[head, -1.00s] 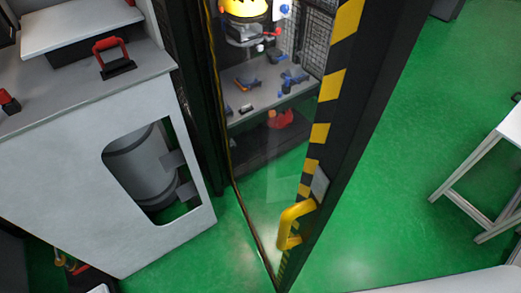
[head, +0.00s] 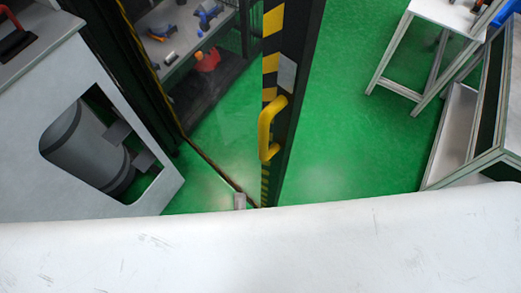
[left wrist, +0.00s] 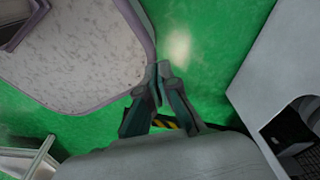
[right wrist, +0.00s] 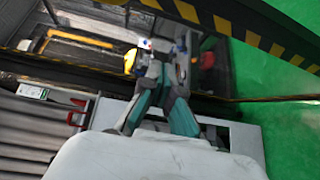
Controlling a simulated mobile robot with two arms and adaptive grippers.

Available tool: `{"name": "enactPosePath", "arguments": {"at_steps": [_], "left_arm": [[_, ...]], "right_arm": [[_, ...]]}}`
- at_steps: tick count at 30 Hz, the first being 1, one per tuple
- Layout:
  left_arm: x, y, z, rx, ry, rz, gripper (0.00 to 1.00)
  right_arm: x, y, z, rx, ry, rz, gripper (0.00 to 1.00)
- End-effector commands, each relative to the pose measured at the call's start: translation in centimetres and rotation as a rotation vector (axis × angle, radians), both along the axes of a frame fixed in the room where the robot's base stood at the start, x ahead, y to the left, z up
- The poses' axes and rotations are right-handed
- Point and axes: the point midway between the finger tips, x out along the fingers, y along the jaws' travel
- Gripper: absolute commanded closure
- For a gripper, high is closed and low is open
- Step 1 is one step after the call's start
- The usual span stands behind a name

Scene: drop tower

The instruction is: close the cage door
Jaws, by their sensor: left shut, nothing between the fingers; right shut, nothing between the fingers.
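The cage door (head: 285,40) has a black edge post with yellow stripes and what looks like a clear panel on its left. It stands swung out toward me. Its yellow handle (head: 266,130) is on the striped post. In the right wrist view this gripper (right wrist: 160,68) is shut and empty, with striped door parts (right wrist: 250,38) beyond. My left gripper (left wrist: 161,72) is shut and empty over the floor, with a striped piece (left wrist: 165,122) behind its fingers.
A grey cabinet (head: 150,195) with a cylinder inside stands left of the door. A shelf (head: 165,45) with tools is inside the cage. A white table (head: 445,12) and a metal frame (head: 460,120) are at right. Green floor (head: 340,110) is clear right of the door.

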Motion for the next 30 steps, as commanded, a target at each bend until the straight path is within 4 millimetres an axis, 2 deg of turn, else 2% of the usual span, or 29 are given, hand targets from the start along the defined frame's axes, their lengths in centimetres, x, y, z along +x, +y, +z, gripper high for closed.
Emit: {"name": "enactPosePath", "arguments": {"at_steps": [2,5,10,21,24,30], "left_arm": [[-0.2,-0.5,0.0,-0.007,0.002,0.000,1.00],[-0.5,-0.9,0.2,-0.012,0.007,-0.001,1.00],[-0.9,-1.1,1.4,-0.013,0.012,-0.004,1.00],[-0.9,-0.6,4.8,-0.006,0.013,-0.004,1.00],[-0.9,-0.4,5.6,-0.005,0.013,-0.003,1.00],[-0.9,-0.3,6.3,-0.003,0.013,-0.001,1.00]], "right_arm": [[-0.2,0.0,1.9,0.008,-0.048,-0.010,1.00],[0.2,0.0,2.8,0.010,-0.069,-0.014,1.00],[2.7,-0.1,3.0,0.008,-0.069,-0.015,1.00],[10.3,-0.9,3.1,0.005,-0.065,-0.014,1.00],[11.2,-2.2,3.0,0.005,-0.063,-0.012,1.00],[12.3,-3.4,2.7,0.007,-0.064,-0.012,1.00]]}}
